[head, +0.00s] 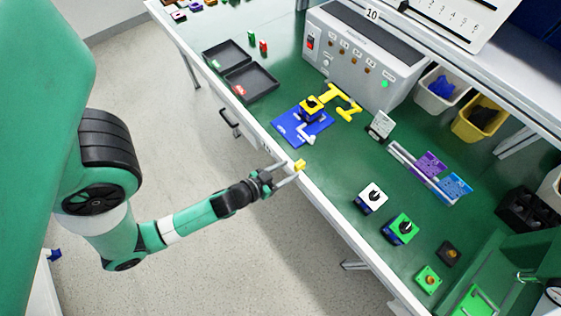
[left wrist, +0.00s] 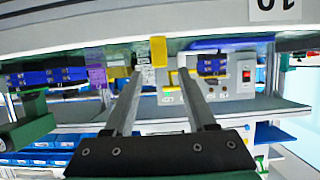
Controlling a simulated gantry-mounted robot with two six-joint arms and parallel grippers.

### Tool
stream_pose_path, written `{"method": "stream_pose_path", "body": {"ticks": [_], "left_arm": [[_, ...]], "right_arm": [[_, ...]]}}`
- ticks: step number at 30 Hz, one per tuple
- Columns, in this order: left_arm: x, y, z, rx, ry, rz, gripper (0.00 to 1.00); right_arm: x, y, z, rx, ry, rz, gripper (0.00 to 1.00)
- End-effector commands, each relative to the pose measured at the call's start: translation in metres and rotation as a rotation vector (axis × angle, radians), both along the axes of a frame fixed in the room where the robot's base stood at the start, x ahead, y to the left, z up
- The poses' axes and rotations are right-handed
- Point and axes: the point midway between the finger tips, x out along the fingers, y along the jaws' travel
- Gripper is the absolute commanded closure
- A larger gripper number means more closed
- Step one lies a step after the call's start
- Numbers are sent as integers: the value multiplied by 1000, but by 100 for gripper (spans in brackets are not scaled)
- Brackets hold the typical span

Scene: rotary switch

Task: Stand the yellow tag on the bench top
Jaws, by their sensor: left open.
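The yellow tag (head: 299,165) is a small yellow block at the bench's front edge in the head view. It also shows as a short upright yellow strip in the left wrist view (left wrist: 158,51), across the pale bench edge. My left gripper (head: 281,174) reaches in from the floor side, its fingertips at the tag. In the left wrist view the two fingers (left wrist: 160,74) stand apart with the tag beyond and between their tips. I cannot tell whether either finger touches it. The green bench top (head: 333,172) lies just beyond. My right gripper is not in view.
A blue plate (head: 291,128) with a yellow-topped switch and a yellow bracket (head: 342,101) stand behind the tag. A white card (head: 380,125) and a rail with purple and blue cards (head: 431,164) are to the right. Switch blocks (head: 371,198) stand along the front right.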

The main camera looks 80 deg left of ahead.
Motion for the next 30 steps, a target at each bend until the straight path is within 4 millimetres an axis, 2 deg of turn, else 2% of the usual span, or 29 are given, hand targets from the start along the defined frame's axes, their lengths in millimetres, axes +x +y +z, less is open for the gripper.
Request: {"method": "stream_pose_path", "body": {"ticks": [4,9,19,22,23,26,27,29,30], "left_arm": [[-19,-12,5,0,1,-3,44],[-25,-15,12,1,-1,0,44],[-24,-14,13,1,-3,0,44],[-6,-10,26,15,-40,-8,44],[6,-8,35,23,-64,-12,44],[64,-2,90,59,-194,-45,44],[92,-3,122,76,-262,-65,44],[132,-9,179,98,-372,-103,44],[156,-16,221,112,-449,-133,44]], "right_arm": [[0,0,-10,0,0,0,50],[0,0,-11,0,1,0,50],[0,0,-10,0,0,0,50],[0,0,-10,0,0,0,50],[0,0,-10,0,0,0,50],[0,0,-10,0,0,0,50],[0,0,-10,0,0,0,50],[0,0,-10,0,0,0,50],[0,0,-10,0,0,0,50]]}}
